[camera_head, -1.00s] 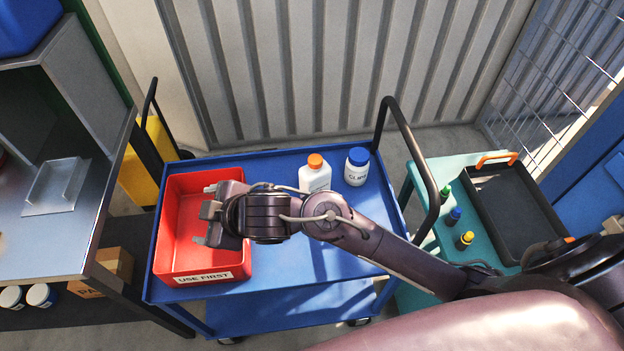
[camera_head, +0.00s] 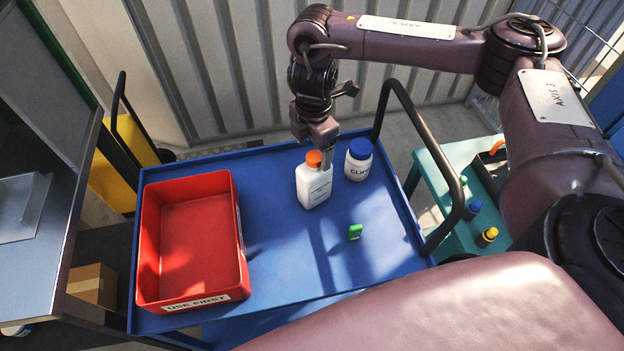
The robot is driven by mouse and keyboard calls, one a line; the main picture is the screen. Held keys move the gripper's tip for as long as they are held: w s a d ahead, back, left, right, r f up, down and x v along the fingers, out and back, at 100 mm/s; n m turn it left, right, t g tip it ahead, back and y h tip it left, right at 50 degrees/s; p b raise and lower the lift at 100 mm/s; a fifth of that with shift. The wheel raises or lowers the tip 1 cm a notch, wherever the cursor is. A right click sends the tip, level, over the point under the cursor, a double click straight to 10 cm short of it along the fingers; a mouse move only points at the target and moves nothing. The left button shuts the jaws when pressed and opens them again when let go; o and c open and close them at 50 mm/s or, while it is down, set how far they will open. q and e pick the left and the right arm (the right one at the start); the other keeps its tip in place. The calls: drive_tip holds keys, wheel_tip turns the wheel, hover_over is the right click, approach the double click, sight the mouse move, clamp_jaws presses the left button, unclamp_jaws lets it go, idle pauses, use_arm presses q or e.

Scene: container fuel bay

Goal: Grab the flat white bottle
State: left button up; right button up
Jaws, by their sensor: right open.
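The flat white bottle (camera_head: 313,190) with an orange cap stands upright on the blue cart (camera_head: 290,262), right of the red bin. My right gripper (camera_head: 321,156) is open and points down at the bottle's cap from above and behind. One finger shows just right of the cap; the other is hard to make out. I cannot tell whether the fingers touch the bottle. My left gripper is not in view.
A round white jar (camera_head: 358,162) with a blue lid stands close right of the bottle. A small green object (camera_head: 355,232) lies in front. An empty red bin (camera_head: 238,290) sits left. The black cart handle (camera_head: 452,190) rises at right.

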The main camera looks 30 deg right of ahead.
sight(314, 168)
drive_tip(key=f, duration=0.2)
drive_tip(key=f+b, duration=0.1)
drive_tip(key=f, duration=0.4)
drive_tip(key=shift+s+f, duration=0.1)
drive_tip(key=shift+s, duration=0.15)
clamp_jaws()
